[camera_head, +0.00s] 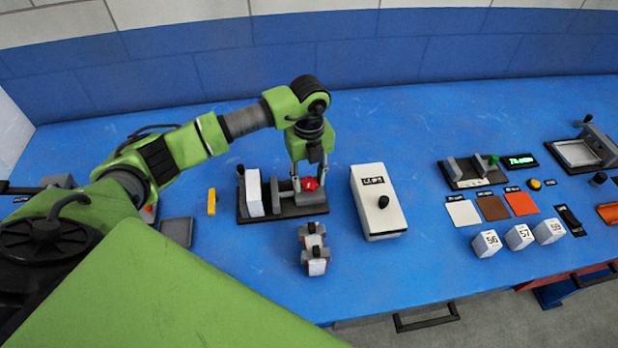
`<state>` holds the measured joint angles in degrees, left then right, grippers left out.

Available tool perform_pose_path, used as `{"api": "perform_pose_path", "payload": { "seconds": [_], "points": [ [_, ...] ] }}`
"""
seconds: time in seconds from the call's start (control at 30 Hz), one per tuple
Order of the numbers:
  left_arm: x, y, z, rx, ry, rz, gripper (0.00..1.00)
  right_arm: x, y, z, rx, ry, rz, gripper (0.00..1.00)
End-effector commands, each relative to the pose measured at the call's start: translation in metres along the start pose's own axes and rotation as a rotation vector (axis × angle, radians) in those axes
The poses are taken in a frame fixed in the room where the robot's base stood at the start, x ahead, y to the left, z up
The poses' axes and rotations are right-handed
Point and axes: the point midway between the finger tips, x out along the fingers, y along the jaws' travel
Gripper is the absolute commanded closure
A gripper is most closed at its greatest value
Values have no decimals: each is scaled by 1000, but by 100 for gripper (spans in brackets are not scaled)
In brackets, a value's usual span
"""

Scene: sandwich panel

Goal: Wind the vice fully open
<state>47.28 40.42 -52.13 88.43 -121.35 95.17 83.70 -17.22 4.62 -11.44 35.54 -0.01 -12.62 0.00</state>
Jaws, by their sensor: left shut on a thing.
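The vice (285,210) stands on the blue bench, left of the picture's middle. It has a dark base, grey jaw blocks and a red knob (310,184) at its right end. A white block (253,192) stands upright at its left part. My left gripper (310,178) reaches down from above, its fingers shut around the red knob. The fingers and knob hide part of the spindle, and I cannot tell how wide the jaw gap is. My right gripper is not in view.
A white box with a black knob (378,205) stands to the right of the vice. A fixture (473,172), coloured tiles and numbered cubes (519,237) are farther right.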

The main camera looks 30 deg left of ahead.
Motion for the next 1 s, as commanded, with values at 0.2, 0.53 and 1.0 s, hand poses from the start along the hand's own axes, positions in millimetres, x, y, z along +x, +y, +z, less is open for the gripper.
{"api": "perform_pose_path", "payload": {
  "seconds": [0.2, 0.53, 1.0],
  "points": [
    [-2, -1, 2, -128, -5, -5, 87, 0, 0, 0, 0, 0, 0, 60],
    [-2, -1, 2, -215, -6, -5, 87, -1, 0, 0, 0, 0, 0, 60],
    [-2, -1, 3, -222, -6, -5, 58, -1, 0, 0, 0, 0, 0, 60]
  ]
}}
